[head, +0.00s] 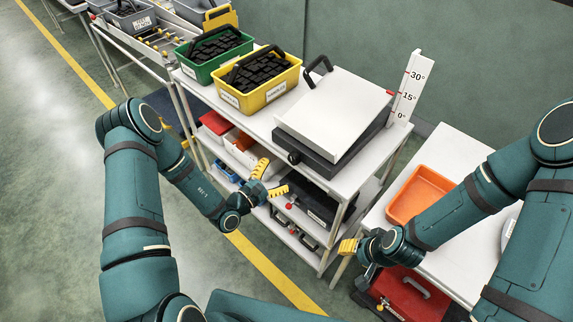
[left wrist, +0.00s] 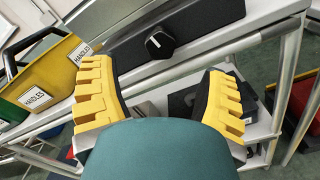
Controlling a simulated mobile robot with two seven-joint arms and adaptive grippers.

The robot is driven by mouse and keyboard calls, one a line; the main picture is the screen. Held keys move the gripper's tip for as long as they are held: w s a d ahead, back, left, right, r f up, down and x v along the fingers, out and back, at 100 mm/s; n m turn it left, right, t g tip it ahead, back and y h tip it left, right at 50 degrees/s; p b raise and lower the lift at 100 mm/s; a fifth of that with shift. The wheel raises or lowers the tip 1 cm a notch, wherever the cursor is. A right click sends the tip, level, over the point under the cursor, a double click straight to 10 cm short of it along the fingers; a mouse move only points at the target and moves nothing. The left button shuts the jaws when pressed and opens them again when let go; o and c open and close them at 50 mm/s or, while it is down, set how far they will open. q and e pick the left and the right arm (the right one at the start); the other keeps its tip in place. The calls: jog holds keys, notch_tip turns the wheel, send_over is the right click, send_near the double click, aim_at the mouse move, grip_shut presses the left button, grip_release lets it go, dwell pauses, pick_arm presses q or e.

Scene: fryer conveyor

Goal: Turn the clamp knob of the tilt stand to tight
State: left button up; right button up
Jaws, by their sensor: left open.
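The tilt stand (head: 333,118) is a white plate on a dark grey base at the right end of the shelf unit's top. Its black clamp knob (head: 294,157) sits on the front face of the base; in the left wrist view the knob (left wrist: 158,44) shows a white pointer line on its face. My left gripper (head: 271,180) is open and empty, in front of and below the knob and apart from it. Its yellow fingers spread on either side below the knob in the left wrist view (left wrist: 160,85). My right gripper (head: 349,247) is near the right table; its opening is unclear.
A yellow bin (head: 228,95) and a green bin (head: 196,71) stand left of the stand. An angle scale (head: 408,88) rises at its right. Lower shelves (head: 327,232) hold boxes. An orange tray (head: 400,207) is on the right table, with a red case (head: 397,305) below.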

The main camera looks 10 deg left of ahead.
pick_arm(q)
jog(key=shift+v, duration=2.15)
jog(key=s+d+m+g+h, duration=0.5)
jog(key=s+d+g, duration=0.25)
jog(key=d, duration=0.25)
jog(key=s+f+m+g+y+b, duration=0.3)
jog(key=s+f+m+g+y, duration=0.3)
jog(key=s+m+g, duration=0.55)
jog(key=w+m+t+y, duration=0.1)
jog(key=w+a+f+m+t+y, duration=0.1)
jog(key=w+m+t, duration=0.1)
jog(key=w+a+f+m+t+y, duration=0.1)
jog(key=t+y, duration=0.1)
jog(key=shift+w+f+b, duration=0.1)
jog(key=shift+w+b, duration=0.3)
